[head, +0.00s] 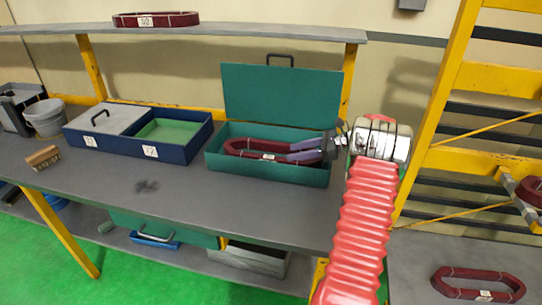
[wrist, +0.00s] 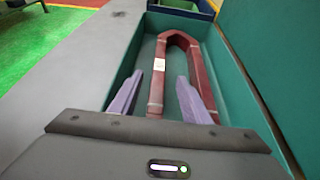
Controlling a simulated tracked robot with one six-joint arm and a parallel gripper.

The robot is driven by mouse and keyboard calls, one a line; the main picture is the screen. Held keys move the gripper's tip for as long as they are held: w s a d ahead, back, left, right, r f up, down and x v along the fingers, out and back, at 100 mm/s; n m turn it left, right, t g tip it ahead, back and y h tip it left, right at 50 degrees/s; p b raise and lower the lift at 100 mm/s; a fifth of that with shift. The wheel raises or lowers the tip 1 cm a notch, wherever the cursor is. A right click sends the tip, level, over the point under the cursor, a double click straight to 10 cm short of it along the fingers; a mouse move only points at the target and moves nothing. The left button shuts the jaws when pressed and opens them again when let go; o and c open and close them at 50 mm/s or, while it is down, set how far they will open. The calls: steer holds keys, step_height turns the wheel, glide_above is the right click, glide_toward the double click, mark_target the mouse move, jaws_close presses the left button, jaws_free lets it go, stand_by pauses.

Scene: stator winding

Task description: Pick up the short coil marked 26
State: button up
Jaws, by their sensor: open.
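A dark red coil (head: 240,147) with a small white tag lies inside the open green box (head: 262,174); the tag's number is too small to read. It also shows in the wrist view (wrist: 157,95), its rounded end pointing away from me. My gripper (head: 289,152) is open and reaches into the box from the right. In the wrist view its purple fingers (wrist: 160,76) lie on either side of the coil's left leg, with the right finger close to the right leg. I cannot tell how deep the fingertips sit. The coil's near end is hidden by my gripper.
More red tagged coils lie on the upper shelf (head: 155,20), the lower right surface (head: 478,285) and the right rack (head: 530,190). The box's raised lid (head: 280,100) stands behind the coil. The front bench area is mostly clear.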

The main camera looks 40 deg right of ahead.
mark_target(269, 157)
steer(key=shift+x, duration=1.7)
steer(key=shift+x, duration=2.6)
steer(key=shift+s, duration=0.1)
steer(key=shift+c, duration=0.5)
jaws_close()
